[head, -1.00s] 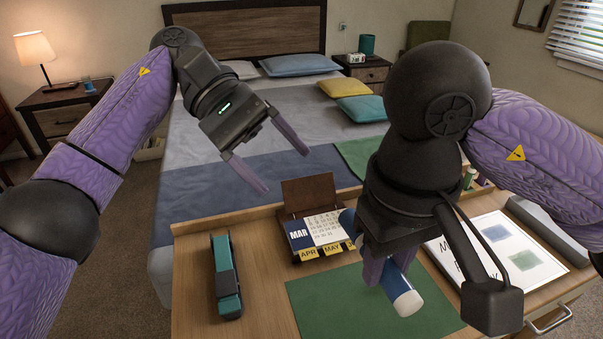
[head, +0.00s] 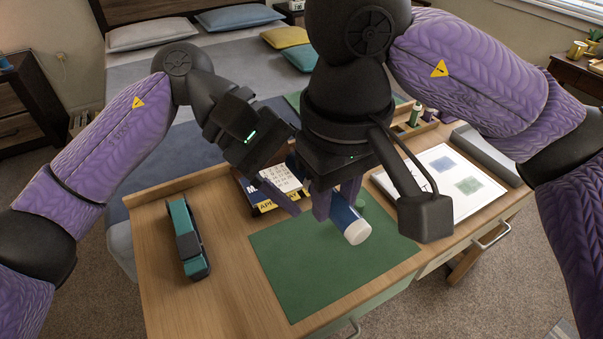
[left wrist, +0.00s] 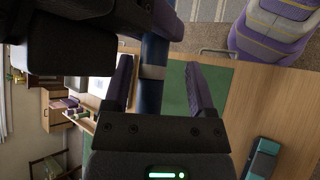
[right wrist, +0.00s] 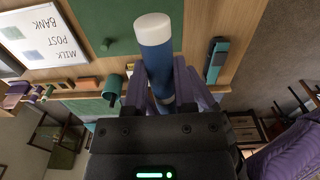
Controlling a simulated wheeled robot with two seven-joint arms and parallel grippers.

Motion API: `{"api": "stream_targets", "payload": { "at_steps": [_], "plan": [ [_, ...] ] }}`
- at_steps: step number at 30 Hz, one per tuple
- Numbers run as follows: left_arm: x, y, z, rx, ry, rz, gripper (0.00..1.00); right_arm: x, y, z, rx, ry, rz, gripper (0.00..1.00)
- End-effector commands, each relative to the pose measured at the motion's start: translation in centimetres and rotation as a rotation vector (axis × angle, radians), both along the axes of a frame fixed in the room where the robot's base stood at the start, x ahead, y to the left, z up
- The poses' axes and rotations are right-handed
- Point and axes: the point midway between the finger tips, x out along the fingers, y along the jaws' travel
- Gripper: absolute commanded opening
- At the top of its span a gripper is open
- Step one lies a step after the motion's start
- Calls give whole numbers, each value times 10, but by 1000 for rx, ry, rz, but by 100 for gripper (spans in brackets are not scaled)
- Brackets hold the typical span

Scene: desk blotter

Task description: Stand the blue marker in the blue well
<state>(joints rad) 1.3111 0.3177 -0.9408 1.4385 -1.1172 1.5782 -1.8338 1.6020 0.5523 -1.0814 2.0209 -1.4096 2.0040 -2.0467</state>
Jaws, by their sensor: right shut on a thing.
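The blue marker (head: 346,219) has a white end and is tilted, held in the air above the green blotter (head: 290,265). My right gripper (head: 337,203) is shut on it, and the right wrist view shows the marker (right wrist: 157,45) projecting beyond the fingers. My left gripper (head: 305,190) is open close beside it. In the left wrist view the marker (left wrist: 152,75) appears between the open left fingers; contact is unclear. The wooden marker rack (head: 408,133) at the back right holds a green marker (head: 416,114) and a purple one (head: 430,115). I cannot make out the blue well.
A teal and black stapler-like object (head: 187,240) lies at the desk's left. A calendar (head: 275,186) stands behind the blotter, partly hidden. A whiteboard (head: 440,185) lies at the right. A small green knob (right wrist: 105,44) is on the blotter. The blotter's front is clear.

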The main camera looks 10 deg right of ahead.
Motion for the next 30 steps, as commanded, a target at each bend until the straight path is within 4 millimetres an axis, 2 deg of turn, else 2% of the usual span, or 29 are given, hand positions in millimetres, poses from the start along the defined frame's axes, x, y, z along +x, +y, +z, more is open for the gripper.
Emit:
{"api": "stream_targets", "payload": {
  "at_steps": [1,9,10,14,15,21,30],
  "plan": [
    [0,0,0,0,0,0,59,0,0,0,0,0,0,0],
    [0,1,0,2,1,-1,2,0,0,0,-2,-1,-2,0],
    [0,1,0,3,0,-1,0,0,-1,0,-1,-2,-2,0],
    [0,1,-1,5,2,-3,0,1,-1,1,-3,-3,-5,0],
    [0,1,-1,6,2,-3,0,1,-1,1,-3,-3,-5,36],
    [0,1,-1,5,2,-2,0,1,-1,0,-2,-3,-4,75],
    [0,0,0,2,1,-1,0,0,0,4,-1,-1,-1,75]
  ]
}}
